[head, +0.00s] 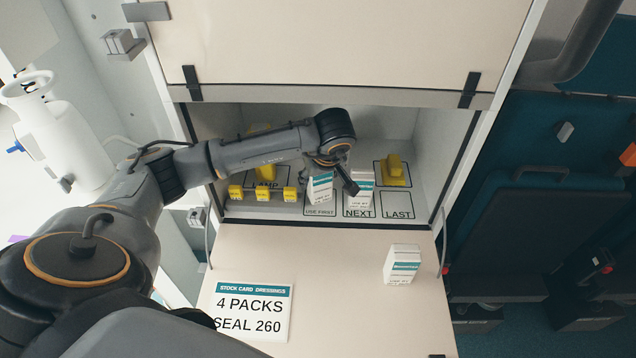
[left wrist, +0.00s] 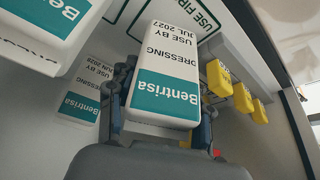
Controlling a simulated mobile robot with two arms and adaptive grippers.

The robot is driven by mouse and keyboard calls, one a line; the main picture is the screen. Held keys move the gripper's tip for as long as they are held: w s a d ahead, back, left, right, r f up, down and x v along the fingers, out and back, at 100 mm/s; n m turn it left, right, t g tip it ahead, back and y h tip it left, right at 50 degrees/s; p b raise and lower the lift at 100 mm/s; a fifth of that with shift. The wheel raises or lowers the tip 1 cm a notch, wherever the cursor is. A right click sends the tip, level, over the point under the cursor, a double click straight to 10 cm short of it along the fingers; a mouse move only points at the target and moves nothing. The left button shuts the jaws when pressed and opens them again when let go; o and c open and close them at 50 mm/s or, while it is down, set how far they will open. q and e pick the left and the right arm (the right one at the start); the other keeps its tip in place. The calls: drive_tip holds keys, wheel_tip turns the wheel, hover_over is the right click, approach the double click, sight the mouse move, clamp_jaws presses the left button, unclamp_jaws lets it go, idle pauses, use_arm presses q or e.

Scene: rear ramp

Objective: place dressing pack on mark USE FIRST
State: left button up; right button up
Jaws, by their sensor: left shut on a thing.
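My left gripper (head: 334,178) reaches into the cabinet and is shut on a white and teal dressing pack (head: 320,188). The left wrist view shows this pack (left wrist: 165,75) between the fingers (left wrist: 163,112), labelled Bentrisa, use by Jul 2027. In the head view the pack appears over the USE FIRST mark (head: 320,212), whose lettering shows in front. I cannot tell whether its base touches the shelf. Part of the mark (left wrist: 203,20) also shows beyond the pack in the left wrist view. My right gripper is not in view.
A similar pack (head: 362,190) stands close right, on NEXT (head: 359,213). Yellow blocks (head: 262,194) stand left.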

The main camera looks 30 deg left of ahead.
use_arm(q)
drive_tip(key=shift+s+d+f, duration=0.1)
drive_tip(key=shift+d+f, duration=0.05)
drive_tip(key=shift+f, duration=0.3)
drive_tip(key=shift+f, duration=0.2)
drive_tip(key=o, duration=0.9)
drive_tip(key=shift+r, duration=0.1)
